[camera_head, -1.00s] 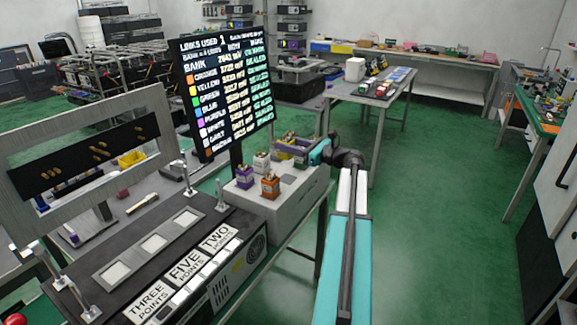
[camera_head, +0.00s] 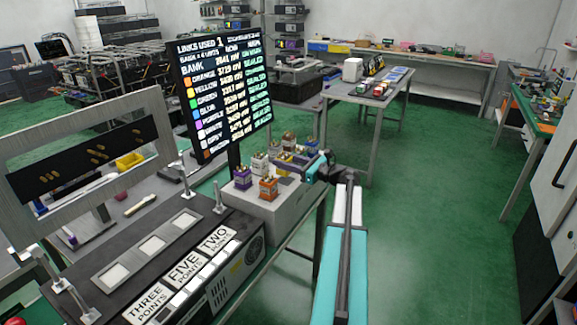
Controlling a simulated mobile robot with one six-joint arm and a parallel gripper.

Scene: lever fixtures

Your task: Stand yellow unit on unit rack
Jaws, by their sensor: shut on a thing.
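The yellow unit (camera_head: 284,160), a small block with a yellow band, is between the jaws of my gripper (camera_head: 294,163) at the right end of a grey box-shaped stand that looks like the unit rack (camera_head: 283,205). My gripper is shut on it, and the dark jaws hide part of it. The unit is at or just above the stand's top; I cannot tell if it touches. A purple unit (camera_head: 243,178), an orange unit (camera_head: 268,188) and a pale unit (camera_head: 260,163) stand upright on the stand close to its left.
A screen (camera_head: 222,88) with a coloured list stands behind the stand. A black panel (camera_head: 180,262) marked with point labels lies in front to the left. A table (camera_head: 345,90) with small items is farther back. Green floor is open to the right.

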